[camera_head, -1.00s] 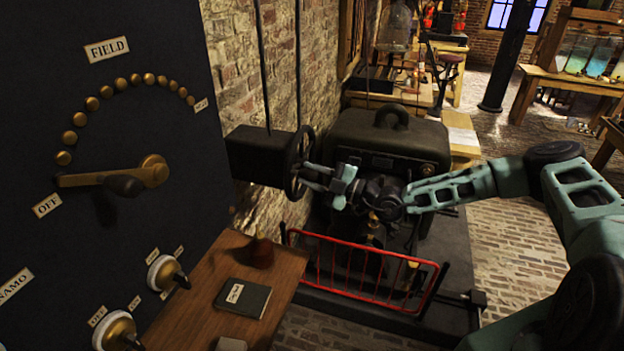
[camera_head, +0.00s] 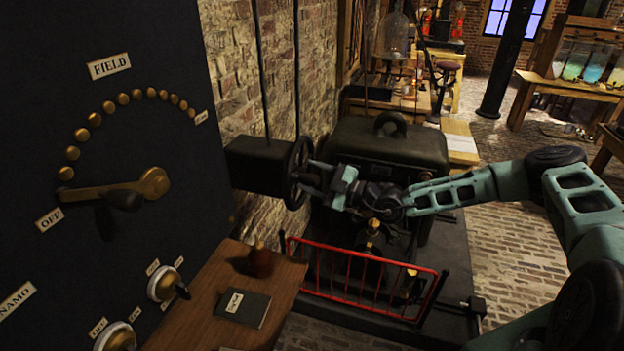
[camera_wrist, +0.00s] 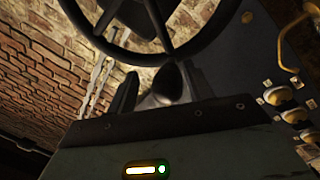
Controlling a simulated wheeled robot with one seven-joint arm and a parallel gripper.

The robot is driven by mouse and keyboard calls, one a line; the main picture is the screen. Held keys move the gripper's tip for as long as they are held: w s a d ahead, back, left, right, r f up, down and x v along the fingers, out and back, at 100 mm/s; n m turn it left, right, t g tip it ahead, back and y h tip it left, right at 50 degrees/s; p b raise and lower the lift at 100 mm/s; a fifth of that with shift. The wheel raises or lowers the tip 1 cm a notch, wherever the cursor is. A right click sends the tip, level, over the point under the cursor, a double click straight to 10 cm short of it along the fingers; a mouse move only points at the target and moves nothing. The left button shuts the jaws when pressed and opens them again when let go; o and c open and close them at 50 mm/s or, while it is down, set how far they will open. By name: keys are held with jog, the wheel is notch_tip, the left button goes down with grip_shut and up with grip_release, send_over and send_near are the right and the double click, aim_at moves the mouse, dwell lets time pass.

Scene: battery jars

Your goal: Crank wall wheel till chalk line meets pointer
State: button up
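The dark wall wheel (camera_head: 289,178) stands edge-on to the head camera, beside a black box (camera_head: 258,162) on the brick wall. In the wrist view its rim (camera_wrist: 118,52) and spokes fill the top. My gripper (camera_head: 316,181) is at the wheel's right side, pointing left toward it. In the wrist view my gripper (camera_wrist: 162,88) has its fingers apart, with a dark rounded handle (camera_wrist: 172,82) between them. A gap shows between the left finger and the handle. I cannot make out the chalk line or the pointer.
A dark panel (camera_head: 60,120) with a brass lever and knobs stands at the left. A red rail (camera_head: 350,290) stands below my gripper, before a dark machine (camera_head: 390,150).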

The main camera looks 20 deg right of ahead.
jog(key=shift+s+a+f, duration=0.1)
jog(key=shift+f, duration=0.05)
jog(key=shift+s+f, duration=0.1)
jog(key=shift+s, duration=0.05)
jog(key=b+v, duration=0.7)
jog(key=v, duration=1)
